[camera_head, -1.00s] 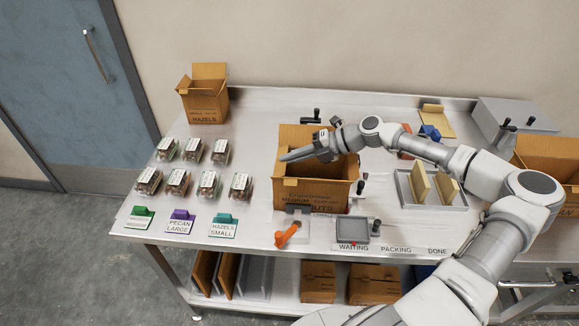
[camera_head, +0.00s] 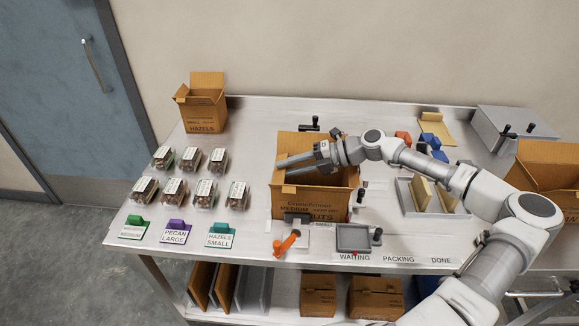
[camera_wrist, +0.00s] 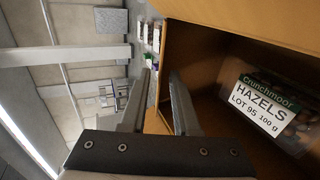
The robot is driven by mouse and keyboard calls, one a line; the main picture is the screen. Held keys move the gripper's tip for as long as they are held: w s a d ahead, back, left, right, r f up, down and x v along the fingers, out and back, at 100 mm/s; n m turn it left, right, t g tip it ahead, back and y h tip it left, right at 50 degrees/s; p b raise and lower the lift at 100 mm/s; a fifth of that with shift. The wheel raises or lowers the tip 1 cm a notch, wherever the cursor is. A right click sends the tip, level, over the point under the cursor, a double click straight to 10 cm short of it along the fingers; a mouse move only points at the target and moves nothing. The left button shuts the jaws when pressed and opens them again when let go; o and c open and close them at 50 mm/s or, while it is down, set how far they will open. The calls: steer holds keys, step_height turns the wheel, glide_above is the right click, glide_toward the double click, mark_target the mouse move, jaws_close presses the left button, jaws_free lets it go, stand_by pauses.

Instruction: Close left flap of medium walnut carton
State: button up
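The medium walnut carton (camera_head: 322,200) stands upright on the bench with its top open; its front print is partly covered. My gripper (camera_head: 281,167) reaches leftward across the carton's opening, its fingertips at the left rim. In the wrist view my gripper (camera_wrist: 160,73) has its two fingers apart, with brown carton board (camera_wrist: 166,60) showing behind the gap. I cannot tell whether a finger touches the left flap, which is largely hidden by the fingers in the head view. A clamshell labelled HAZELS (camera_wrist: 262,108) lies inside the carton in the wrist view.
Several nut clamshells (camera_head: 203,193) stand in rows to the left, behind label stands (camera_head: 174,230). A small hazels carton (camera_head: 204,108) is at the back left. An orange-handled tool (camera_head: 288,242) and a grey tray (camera_head: 353,238) lie in front. Another open carton (camera_head: 550,175) stands right.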

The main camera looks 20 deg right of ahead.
steer(key=shift+d+r, duration=0.1)
steer(key=shift+d, duration=0.05)
steer(key=shift+d+r, duration=0.1)
steer(key=shift+d, duration=0.25)
steer(key=b+v, duration=0.1)
steer(key=v, duration=1.5)
steer(key=shift+s+d+r+b, duration=0.1)
steer(key=shift+s+d+b, duration=0.1)
steer(key=shift+s+b, duration=0.1)
